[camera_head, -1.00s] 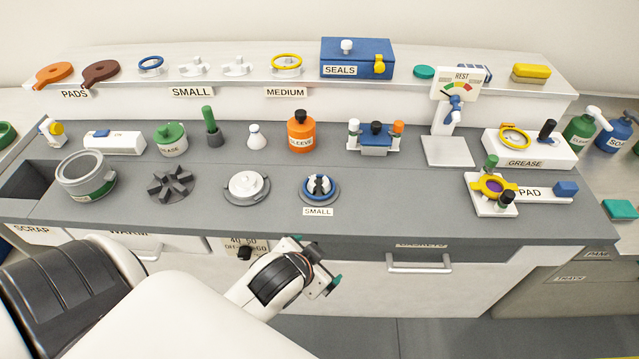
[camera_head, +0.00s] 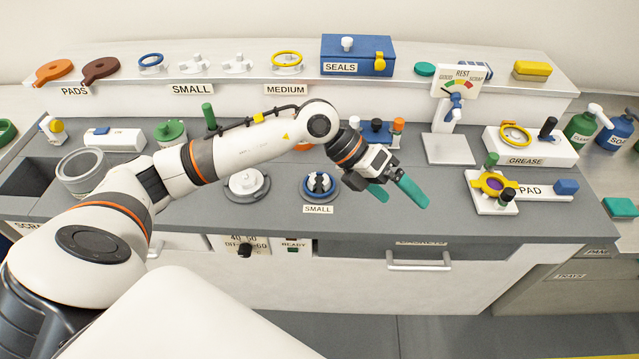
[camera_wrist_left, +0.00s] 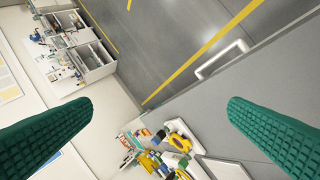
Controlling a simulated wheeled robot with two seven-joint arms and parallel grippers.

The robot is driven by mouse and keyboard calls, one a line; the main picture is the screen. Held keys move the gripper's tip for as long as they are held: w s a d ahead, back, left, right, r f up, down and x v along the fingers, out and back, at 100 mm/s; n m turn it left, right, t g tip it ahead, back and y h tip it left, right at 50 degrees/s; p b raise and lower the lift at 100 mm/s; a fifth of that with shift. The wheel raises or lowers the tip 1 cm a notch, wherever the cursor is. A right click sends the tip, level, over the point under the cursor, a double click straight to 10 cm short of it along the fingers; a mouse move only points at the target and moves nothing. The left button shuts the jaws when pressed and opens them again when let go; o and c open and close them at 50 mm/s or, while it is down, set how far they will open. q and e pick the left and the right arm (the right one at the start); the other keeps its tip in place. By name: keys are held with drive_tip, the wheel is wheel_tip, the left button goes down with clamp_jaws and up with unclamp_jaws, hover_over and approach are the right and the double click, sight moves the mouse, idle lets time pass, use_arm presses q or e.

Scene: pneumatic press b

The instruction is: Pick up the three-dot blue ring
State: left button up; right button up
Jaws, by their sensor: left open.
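A blue ring (camera_head: 151,61) sits on a white stand at the left of the back shelf. Another blue ring (camera_head: 318,193) surrounds the base of a white-and-dark fixture on the grey counter, behind a SMALL label. Dots cannot be made out on either ring. My left gripper (camera_head: 404,197) is open and empty above the counter, to the right of that fixture. Its two green fingers also show wide apart in the left wrist view (camera_wrist_left: 160,112), with no ring between them. My right gripper is not in view.
A blue SEALS box (camera_head: 356,57) stands on the back shelf (camera_head: 130,87). A gauge stand (camera_head: 447,148) and a PAD fixture (camera_head: 515,192) stand right of my gripper. My left arm covers part of the counter's left side. The front centre of the counter (camera_head: 350,225) is clear.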

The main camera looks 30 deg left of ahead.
use_arm(q)
drive_tip(key=w+a+f+y, duration=0.2)
drive_tip(key=a+y, duration=0.4)
drive_tip(key=a, duration=0.6)
drive_tip(key=n+y+p, duration=0.2)
drive_tip(key=y, duration=0.2)
hover_over(320, 187)
drive_tip(key=s, duration=0.2)
drive_tip(key=shift+g, duration=0.4)
drive_tip(key=f, duration=0.4)
drive_tip(key=shift+w+a+f, duration=0.1)
drive_tip(key=shift+a, duration=0.2)
drive_tip(key=shift+w+f, duration=0.1)
drive_tip(key=shift+f, duration=0.45)
drive_tip(key=shift+w+d+f+p, duration=0.1)
drive_tip(key=shift+f+p, duration=0.25)
drive_tip(key=f, duration=0.2)
drive_tip(key=w+f+p, duration=0.1)
drive_tip(key=f, duration=0.1)
drive_tip(key=shift+d+f, duration=0.1)
drive_tip(key=shift+f, duration=0.05)
drive_tip(key=shift+c, duration=0.5)
drive_tip(key=c, duration=1)
